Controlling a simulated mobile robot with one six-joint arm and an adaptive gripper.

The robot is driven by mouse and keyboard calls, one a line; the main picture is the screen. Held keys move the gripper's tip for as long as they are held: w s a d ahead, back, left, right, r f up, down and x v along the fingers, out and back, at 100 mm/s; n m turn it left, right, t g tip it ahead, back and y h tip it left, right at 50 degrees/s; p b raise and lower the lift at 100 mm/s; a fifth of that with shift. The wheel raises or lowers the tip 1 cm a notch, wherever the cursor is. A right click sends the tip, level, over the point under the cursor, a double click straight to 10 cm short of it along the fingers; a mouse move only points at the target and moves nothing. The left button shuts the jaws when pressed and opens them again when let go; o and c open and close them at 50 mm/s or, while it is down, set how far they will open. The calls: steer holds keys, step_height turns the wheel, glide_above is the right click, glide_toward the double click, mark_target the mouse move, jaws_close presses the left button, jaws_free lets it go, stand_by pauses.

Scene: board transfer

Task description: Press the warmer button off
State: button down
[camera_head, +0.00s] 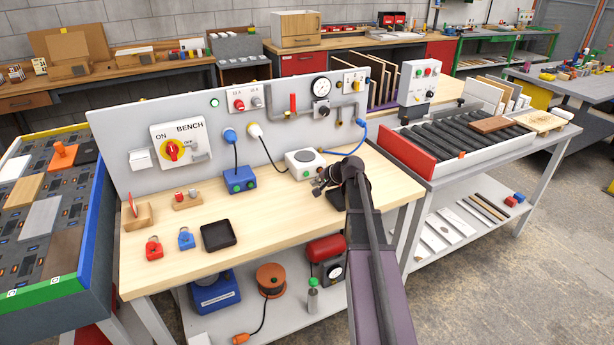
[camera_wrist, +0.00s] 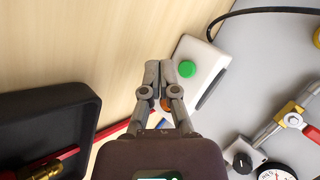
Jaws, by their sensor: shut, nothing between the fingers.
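The warmer (camera_head: 304,157) is a white box with a round grey plate on top, standing on the wooden bench against the back panel. In the wrist view, the white box (camera_wrist: 205,58) shows a round green button (camera_wrist: 187,68) on its face. My gripper (camera_head: 320,187) is in front of the warmer, at its right side in the head view. In the wrist view, my gripper (camera_wrist: 155,70) has its fingertips together and empty, just left of the green button. A small gap shows between them in the picture; depth is hard to judge.
A blue box (camera_head: 239,181) with a cable stands left of the warmer. A black tray (camera_head: 218,235) lies on the bench. A dark tray (camera_wrist: 40,110) with red and brass items is close to my gripper. Pipes, a red valve handle (camera_wrist: 283,112) and a gauge (camera_wrist: 278,173) are on the panel.

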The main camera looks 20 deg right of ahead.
steer(key=shift+s, duration=1.45)
stand_by(0.4)
